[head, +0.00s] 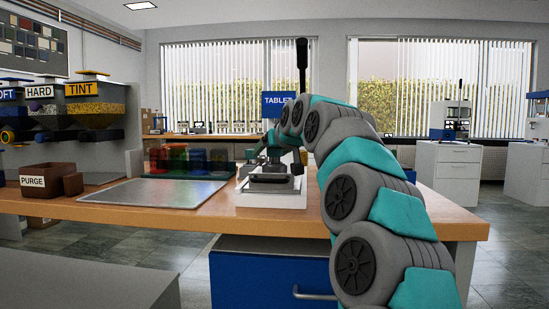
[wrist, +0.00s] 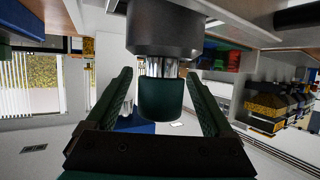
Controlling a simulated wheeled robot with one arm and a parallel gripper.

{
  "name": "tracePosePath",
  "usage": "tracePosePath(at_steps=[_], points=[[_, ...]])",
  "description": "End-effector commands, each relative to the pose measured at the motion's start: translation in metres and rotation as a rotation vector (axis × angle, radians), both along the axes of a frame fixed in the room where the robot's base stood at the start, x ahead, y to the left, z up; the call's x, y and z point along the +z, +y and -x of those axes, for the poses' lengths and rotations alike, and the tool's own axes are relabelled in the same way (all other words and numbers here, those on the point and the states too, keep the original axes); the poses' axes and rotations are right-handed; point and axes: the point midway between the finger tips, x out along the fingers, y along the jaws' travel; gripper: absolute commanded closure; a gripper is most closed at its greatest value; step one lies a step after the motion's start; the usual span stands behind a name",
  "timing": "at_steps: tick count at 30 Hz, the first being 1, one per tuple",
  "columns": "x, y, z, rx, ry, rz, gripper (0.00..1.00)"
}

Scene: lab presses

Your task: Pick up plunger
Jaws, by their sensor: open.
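The plunger (wrist: 160,106) appears to be the dark green cylinder in the middle of the wrist view, with shiny metal between it and a wide dark cylinder (wrist: 175,32). My gripper (wrist: 160,74) is open, with one green finger on each side of the green part and a visible gap on both sides. The wrist picture is upside down, with the ceiling at the bottom. In the head view my gripper (head: 271,153) is over the press (head: 272,197) on the wooden bench. My arm and gripper hide much of it, and I cannot make out the plunger there.
The bench (head: 130,213) holds a metal tray (head: 165,194), coloured containers (head: 185,160) and a brown PURGE box (head: 33,181). Hoppers (head: 95,103) stand at left. A TABLET sign (head: 278,104) and a tall black lever (head: 301,66) rise behind my gripper.

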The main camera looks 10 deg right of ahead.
Motion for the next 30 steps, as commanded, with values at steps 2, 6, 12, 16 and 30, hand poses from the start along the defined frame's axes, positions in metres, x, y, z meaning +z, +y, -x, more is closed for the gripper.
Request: tracePosePath(at_steps=[2, 6, 12, 16, 30], points=[[-0.0018, 0.0009, -0.0039, 0.0, 0.0, 0.0, 0.14], [-0.0017, 0.0008, -0.004, 0.0, 0.0, 0.0, 0.14], [-0.0018, 0.0009, -0.0039, 0.001, 0.0, 0.001, 0.28], [-0.0017, 0.0009, -0.0038, 0.001, 0.0, 0.001, 0.43], [-0.002, 0.001, -0.0038, 0.001, 0.001, 0.001, 0.96]])
